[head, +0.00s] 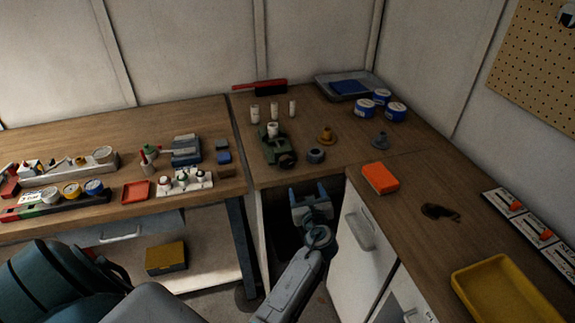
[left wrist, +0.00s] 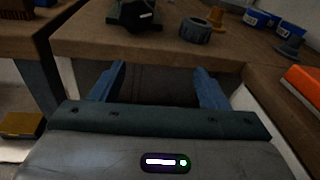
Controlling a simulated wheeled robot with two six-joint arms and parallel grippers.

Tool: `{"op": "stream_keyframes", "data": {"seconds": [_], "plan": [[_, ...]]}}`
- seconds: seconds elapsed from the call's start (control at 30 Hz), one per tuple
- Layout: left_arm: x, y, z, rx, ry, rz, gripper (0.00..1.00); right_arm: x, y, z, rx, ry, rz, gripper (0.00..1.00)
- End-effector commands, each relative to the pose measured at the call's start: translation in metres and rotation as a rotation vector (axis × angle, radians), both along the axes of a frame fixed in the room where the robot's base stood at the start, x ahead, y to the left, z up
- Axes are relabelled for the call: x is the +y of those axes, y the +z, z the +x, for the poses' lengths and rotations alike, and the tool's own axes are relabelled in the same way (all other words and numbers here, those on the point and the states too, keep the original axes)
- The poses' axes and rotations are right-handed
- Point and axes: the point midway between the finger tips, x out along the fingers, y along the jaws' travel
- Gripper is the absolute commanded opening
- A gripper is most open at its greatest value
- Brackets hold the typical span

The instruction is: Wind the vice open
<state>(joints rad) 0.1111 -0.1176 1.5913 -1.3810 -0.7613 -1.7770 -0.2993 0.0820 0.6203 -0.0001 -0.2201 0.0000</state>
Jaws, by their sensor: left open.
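The green vice (head: 273,150) stands near the front edge of the corner bench, with a white cylinder (head: 272,130) upright at its top and a dark round end (head: 286,160) facing the front. The vice also shows at the top of the left wrist view (left wrist: 135,14), partly cut off. My left gripper (head: 308,190) is open and empty, in front of the bench edge and below the vice. Its two blue fingers spread wide in the left wrist view (left wrist: 160,75), apart from the vice. My right gripper is not in view.
A dark grey ring (head: 315,155) sits right of the vice, with a brass piece (head: 326,136) behind. Several white cylinders stand behind the vice. An orange box (head: 380,178) lies on the right bench. A cabinet door (head: 362,240) is right of my left arm.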

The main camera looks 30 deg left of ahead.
Motion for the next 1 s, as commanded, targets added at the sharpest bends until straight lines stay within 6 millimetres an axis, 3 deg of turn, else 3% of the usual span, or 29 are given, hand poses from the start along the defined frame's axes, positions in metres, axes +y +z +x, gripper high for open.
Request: {"op": "stream_keyframes", "data": {"seconds": [0.1, 0.27, 0.8, 1.0], "plan": [[0.015, 0.013, -0.012, 0.043, 0.084, 0.147, 0.69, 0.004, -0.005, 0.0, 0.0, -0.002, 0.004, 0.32], [0.025, 0.022, -0.016, 0.064, 0.128, 0.221, 0.69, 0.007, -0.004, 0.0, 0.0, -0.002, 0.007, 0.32], [0.091, 0.024, 0.041, 0.064, 0.128, 0.222, 0.69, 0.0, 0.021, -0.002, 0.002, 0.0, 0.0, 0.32], [0.103, 0.022, 0.051, 0.064, 0.127, 0.22, 0.69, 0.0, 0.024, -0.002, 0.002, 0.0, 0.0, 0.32]]}}
